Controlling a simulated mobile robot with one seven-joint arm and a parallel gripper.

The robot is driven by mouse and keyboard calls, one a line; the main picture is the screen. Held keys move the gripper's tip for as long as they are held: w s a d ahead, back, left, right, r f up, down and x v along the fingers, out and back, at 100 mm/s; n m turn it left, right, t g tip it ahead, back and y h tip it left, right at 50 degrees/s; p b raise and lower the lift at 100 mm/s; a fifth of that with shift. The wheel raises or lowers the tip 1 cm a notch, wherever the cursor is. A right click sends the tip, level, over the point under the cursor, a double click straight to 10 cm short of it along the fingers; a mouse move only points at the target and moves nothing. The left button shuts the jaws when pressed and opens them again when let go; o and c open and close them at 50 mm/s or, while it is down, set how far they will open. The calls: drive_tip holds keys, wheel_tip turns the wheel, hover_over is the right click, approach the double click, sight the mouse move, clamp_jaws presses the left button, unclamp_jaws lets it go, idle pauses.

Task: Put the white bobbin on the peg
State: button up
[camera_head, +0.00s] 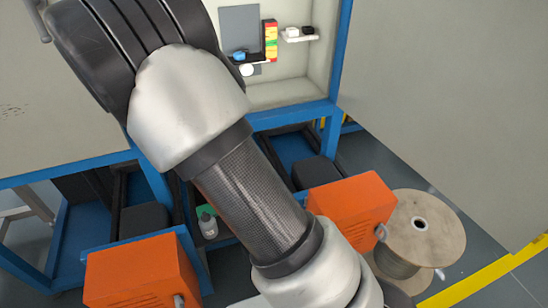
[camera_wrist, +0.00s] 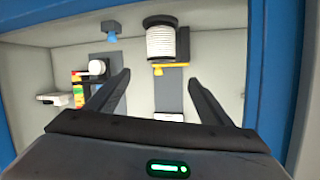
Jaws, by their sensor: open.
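A white ribbed cylinder with dark ends, which looks like the white bobbin (camera_wrist: 160,43), is at the top middle of the wrist view inside a pale cabinet. My gripper (camera_wrist: 158,75) is open and empty, its two fingers wide apart. The bobbin appears just beyond the fingertips, between their lines, and does not touch them. A smaller white round part (camera_wrist: 97,67) on a dark mount shows to its left. I cannot tell which part is the peg. In the head view my arm covers much of the middle and my gripper does not show.
A red, yellow and green stack (camera_head: 270,39) stands beside a grey panel (camera_head: 240,28) and a small shelf (camera_head: 299,38). Blue cabinet frames surround the opening. Orange boxes (camera_head: 353,211) and a large cable reel (camera_head: 435,228) stand below.

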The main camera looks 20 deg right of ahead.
drive_tip(key=s+d+r+n+g+y, duration=0.25)
drive_tip(key=s+r, duration=0.35)
drive_tip(key=s, duration=0.4)
drive_tip(key=s+d+r+n+g+y, duration=0.1)
drive_tip(key=s+d+r+g+y, duration=0.3)
drive_tip(key=s, duration=0.7)
drive_tip(key=s+d+f+g+h, duration=0.1)
drive_tip(key=s+d, duration=0.3)
drive_tip(key=s, duration=0.7)
drive_tip(key=s+d+f+g+h, duration=0.1)
drive_tip(key=s+d, duration=0.3)
drive_tip(key=s, duration=0.7)
drive_tip(key=shift+n+h, duration=0.45)
drive_tip(key=shift+h, duration=0.3)
